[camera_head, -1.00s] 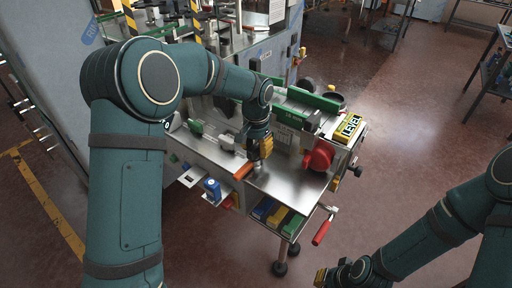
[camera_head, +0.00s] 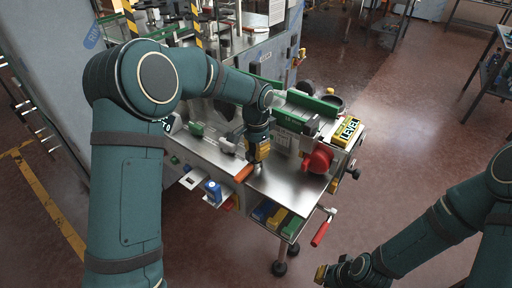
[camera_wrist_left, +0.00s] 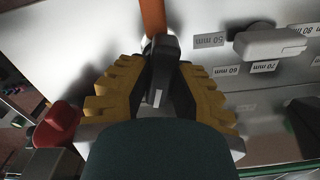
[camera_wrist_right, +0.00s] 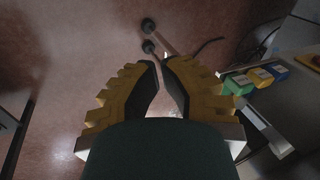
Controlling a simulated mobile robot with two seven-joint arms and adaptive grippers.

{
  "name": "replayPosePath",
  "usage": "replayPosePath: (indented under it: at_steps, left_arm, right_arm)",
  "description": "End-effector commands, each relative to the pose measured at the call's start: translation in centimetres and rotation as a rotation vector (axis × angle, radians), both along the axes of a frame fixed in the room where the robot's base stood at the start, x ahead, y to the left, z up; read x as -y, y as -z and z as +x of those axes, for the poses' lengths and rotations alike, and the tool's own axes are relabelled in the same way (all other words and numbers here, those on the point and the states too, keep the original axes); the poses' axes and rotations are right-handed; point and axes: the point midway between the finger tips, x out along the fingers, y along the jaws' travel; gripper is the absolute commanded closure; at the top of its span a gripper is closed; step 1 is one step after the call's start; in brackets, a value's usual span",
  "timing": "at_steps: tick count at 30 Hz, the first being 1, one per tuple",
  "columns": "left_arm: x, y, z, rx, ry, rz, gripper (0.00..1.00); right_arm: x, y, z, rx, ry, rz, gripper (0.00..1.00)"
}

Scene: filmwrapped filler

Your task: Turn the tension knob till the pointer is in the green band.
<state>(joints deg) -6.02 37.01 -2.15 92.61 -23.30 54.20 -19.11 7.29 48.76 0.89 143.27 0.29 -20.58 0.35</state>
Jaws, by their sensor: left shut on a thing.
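My left gripper (camera_head: 257,158) is over the steel top of the machine. In the left wrist view its yellow-ribbed fingers (camera_wrist_left: 162,75) are shut on a dark piece (camera_wrist_left: 160,58) with a short pale mark. An orange handle (camera_wrist_left: 153,18) lies just beyond that piece; it also shows in the head view (camera_head: 243,173). I cannot tell whether the dark piece is the tension knob. A red round knob (camera_head: 318,158) stands to the right of this gripper. I cannot make out a pointer or green band. My right gripper (camera_wrist_right: 160,62) is empty above the floor, with a narrow gap between its fingers.
A scale with millimetre labels (camera_wrist_left: 208,40) and a pale slider (camera_wrist_left: 272,44) lie beside the left gripper. A yellow-green LEVEL box (camera_head: 347,130) sits at the machine's right end. A red-handled crank (camera_head: 320,233) sticks out in front. Coloured bins (camera_wrist_right: 262,77) are below.

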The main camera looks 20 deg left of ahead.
Motion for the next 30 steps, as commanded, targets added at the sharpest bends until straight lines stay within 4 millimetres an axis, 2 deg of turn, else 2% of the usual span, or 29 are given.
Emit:
replayPosePath:
  at_steps: [21, 30]
  left_arm:
    - [0.1, 0.1, -0.4, -0.008, 0.68, -0.001, 1.0]
    - [0.2, 0.1, -0.5, -0.007, 0.914, -0.002, 1.0]
  right_arm:
    - [0.2, -3.7, 1.2, 0.028, 0.022, -0.006, 1.0]
    - [0.3, -4.9, 1.4, 0.032, 0.024, -0.006, 1.0]
